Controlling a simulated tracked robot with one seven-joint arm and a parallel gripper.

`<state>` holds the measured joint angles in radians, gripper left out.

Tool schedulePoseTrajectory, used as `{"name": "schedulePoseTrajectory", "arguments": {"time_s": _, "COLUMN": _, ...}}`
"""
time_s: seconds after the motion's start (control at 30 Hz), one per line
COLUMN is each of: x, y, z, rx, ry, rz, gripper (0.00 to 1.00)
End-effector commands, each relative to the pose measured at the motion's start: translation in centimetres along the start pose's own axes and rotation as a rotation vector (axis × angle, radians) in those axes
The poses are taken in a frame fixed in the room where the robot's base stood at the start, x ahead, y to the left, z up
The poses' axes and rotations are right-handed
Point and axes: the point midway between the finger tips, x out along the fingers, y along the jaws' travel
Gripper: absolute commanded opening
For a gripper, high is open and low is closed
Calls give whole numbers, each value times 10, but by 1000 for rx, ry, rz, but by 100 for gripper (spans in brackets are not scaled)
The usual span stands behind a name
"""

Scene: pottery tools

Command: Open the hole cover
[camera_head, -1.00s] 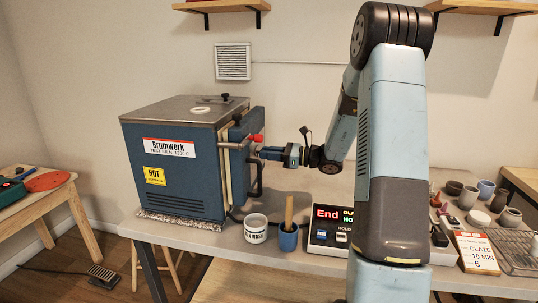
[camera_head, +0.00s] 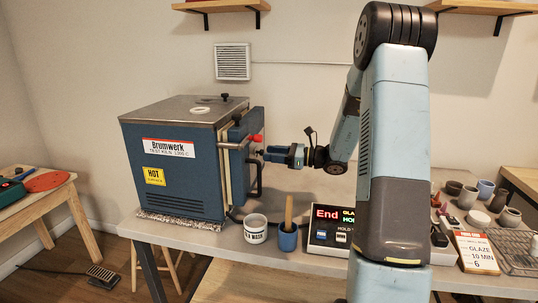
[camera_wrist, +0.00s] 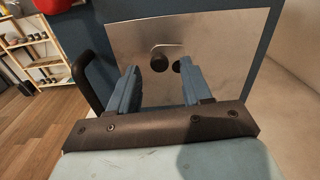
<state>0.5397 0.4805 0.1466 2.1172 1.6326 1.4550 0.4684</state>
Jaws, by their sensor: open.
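The blue kiln (camera_head: 180,155) stands on the table, its door on the right side. In the wrist view a pale metal plate (camera_wrist: 215,45) on the door carries a black round knob (camera_wrist: 159,63) on a small rounded metal piece, apparently the hole cover. Just right of it is a second dark round spot (camera_wrist: 178,66), partly hidden by the right finger; I cannot tell whether it is the hole or a shadow. My gripper (camera_head: 268,154) is open, facing the door. In the wrist view its fingers (camera_wrist: 157,76) point at the plate, with the knob between them and nothing held.
A black door handle (camera_wrist: 88,82) is close to the left finger; a red part (camera_head: 257,138) is above. A white cup (camera_head: 256,231), a blue cup (camera_head: 288,240) with a wooden stick and a controller (camera_head: 325,238) stand near the front edge. Pots fill the right side.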

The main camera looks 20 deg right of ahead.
Motion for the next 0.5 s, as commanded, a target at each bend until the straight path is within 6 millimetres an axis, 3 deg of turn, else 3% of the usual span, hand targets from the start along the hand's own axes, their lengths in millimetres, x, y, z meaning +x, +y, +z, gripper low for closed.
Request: {"name": "schedulePoseTrajectory", "arguments": {"time_s": 0.5, "x": -98, "y": -1, "z": -1, "rx": 0, "ry": 1, "rz": -4, "gripper": 49}}
